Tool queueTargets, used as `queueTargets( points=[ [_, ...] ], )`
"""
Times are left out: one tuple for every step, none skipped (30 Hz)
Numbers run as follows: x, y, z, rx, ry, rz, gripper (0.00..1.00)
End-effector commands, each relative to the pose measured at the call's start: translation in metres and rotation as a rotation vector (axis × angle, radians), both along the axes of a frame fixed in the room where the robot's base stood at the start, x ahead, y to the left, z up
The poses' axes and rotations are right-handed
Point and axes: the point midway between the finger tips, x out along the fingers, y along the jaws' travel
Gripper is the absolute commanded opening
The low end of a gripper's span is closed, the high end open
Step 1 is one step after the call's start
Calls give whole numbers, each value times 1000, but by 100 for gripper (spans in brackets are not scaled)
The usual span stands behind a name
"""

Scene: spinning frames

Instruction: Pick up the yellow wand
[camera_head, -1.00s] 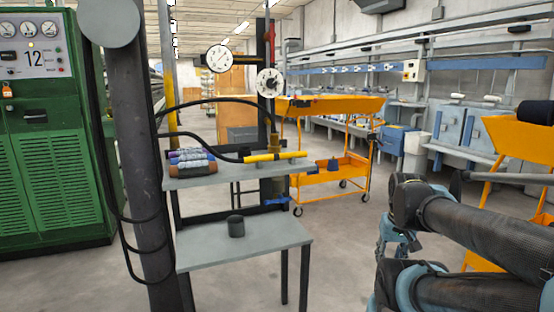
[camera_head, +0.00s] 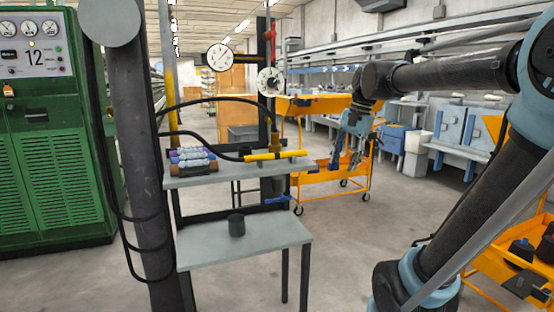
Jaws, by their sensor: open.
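The yellow wand (camera_head: 275,156) lies flat on the grey upper shelf (camera_head: 215,177) of a stand, with a black hose running into its left end. My gripper (camera_head: 346,168) hangs fingers down to the right of the wand and the shelf, in front of the orange cart. Its fingers are apart with nothing between them. It does not touch the wand.
Rolled cloths (camera_head: 192,158) lie on the shelf left of the wand. A black cup-like object (camera_head: 236,225) stands on the lower grey table (camera_head: 270,237). An orange cart (camera_head: 320,178) stands behind. A green machine (camera_head: 50,150) is at left, beside a dark post (camera_head: 140,150).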

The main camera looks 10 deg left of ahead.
Motion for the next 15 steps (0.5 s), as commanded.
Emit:
queueTargets(
  points=[
    [13, 16, 16, 14, 23, -28, 44],
    [19, 24, 25, 21, 38, -49, 44],
    [27, 35, 35, 30, 59, -77, 44],
    [33, 44, 43, 38, 75, -99, 44],
    [39, 53, 51, 43, 89, -120, 44],
    [47, 65, 61, 50, 111, -149, 44],
    [52, 75, 69, 56, 128, -170, 44],
    [57, 84, 76, 61, 146, -191, 44],
    [64, 97, 85, 65, 168, -218, 44],
    [69, 107, 92, 69, 185, -239, 44],
    [73, 116, 98, 72, 201, -260, 44],
    [79, 128, 106, 74, 224, -286, 44],
    [83, 138, 111, 76, 240, -305, 44],
    [86, 146, 116, 78, 256, -323, 44],
    [91, 157, 122, 78, 275, -345, 44]
  ],
)
